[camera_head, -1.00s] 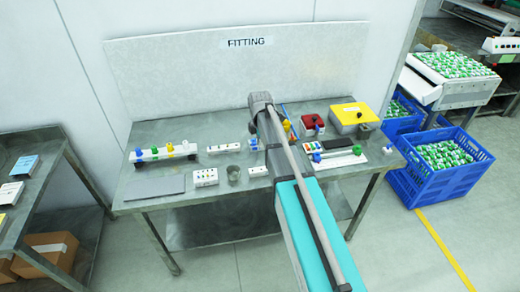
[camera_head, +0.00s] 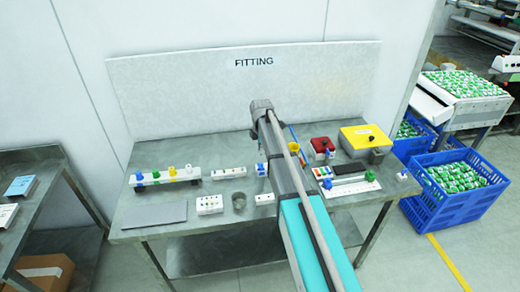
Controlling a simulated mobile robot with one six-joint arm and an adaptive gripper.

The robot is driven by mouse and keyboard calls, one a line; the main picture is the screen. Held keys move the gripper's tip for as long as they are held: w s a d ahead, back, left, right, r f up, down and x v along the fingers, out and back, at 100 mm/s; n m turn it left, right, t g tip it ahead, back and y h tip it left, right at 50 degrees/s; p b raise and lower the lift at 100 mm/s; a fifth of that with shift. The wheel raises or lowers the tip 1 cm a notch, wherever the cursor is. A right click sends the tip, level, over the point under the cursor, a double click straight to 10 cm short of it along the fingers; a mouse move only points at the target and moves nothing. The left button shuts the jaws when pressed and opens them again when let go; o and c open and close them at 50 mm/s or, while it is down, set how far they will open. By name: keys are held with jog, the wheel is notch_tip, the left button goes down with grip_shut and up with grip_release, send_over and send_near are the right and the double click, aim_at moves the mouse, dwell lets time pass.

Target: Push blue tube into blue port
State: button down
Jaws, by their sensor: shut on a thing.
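My arm reaches over the bench, and its upper joint (camera_head: 262,108) stands in front of the back panel. My gripper is hidden behind the arm, so its jaws and anything in them do not show. A thin blue strip, perhaps the blue tube (camera_head: 292,132), shows just right of the arm; I cannot tell its ends. A small white block with blue on it (camera_head: 261,169) is at the arm's left edge. A white rail (camera_head: 166,177) at left carries blue, green, yellow and white fittings. I cannot tell which thing has the blue port.
Blue crates (camera_head: 415,205) stand at right.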

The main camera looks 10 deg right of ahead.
jog(key=shift+f, duration=0.15)
jog(key=shift+f+b, duration=2.65)
jog(key=shift+b, duration=0.1)
jog(key=shift+a, duration=0.1)
